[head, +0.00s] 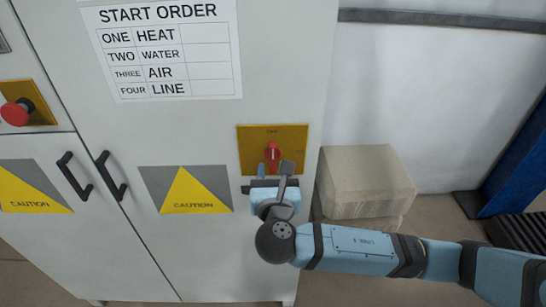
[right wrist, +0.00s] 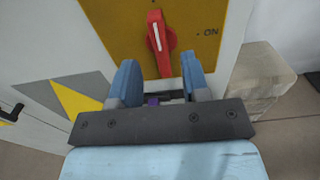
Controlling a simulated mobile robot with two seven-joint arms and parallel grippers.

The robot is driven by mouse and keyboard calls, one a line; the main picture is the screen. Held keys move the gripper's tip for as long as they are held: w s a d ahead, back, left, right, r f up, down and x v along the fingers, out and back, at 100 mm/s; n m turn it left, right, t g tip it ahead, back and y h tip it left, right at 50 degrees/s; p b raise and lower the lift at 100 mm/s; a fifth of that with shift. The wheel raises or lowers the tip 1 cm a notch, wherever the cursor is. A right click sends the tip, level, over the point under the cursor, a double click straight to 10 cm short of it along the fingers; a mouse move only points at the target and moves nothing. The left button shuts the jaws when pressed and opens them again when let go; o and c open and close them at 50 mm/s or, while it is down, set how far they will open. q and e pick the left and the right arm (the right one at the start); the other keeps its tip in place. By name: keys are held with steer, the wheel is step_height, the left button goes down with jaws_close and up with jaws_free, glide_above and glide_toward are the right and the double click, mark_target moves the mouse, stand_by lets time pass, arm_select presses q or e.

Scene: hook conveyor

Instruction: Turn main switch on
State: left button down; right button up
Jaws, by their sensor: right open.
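The main switch is a red rotary handle (head: 272,152) on a yellow plate (head: 291,134) on the front of a pale cabinet. In the right wrist view the red handle (right wrist: 160,42) stands close to upright, with a white line on it. The word ON is printed on the yellow plate (right wrist: 110,25) to the right of the handle. My right gripper (head: 271,168) is open just below and in front of the handle. In the right wrist view its two fingers (right wrist: 158,80) stand either side of the handle's lower end; contact cannot be told. My left gripper is not in view.
The cabinet (head: 285,230) has a START ORDER chart (head: 170,50), caution signs (head: 183,192) and black door handles (head: 112,175). A red emergency button (head: 17,112) is at the far left. A beige wrapped block (head: 365,180) stands on the floor to the right of the cabinet.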

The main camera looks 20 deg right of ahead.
mark_target(273, 159)
steer(key=shift+x, duration=2.05)
jaws_close()
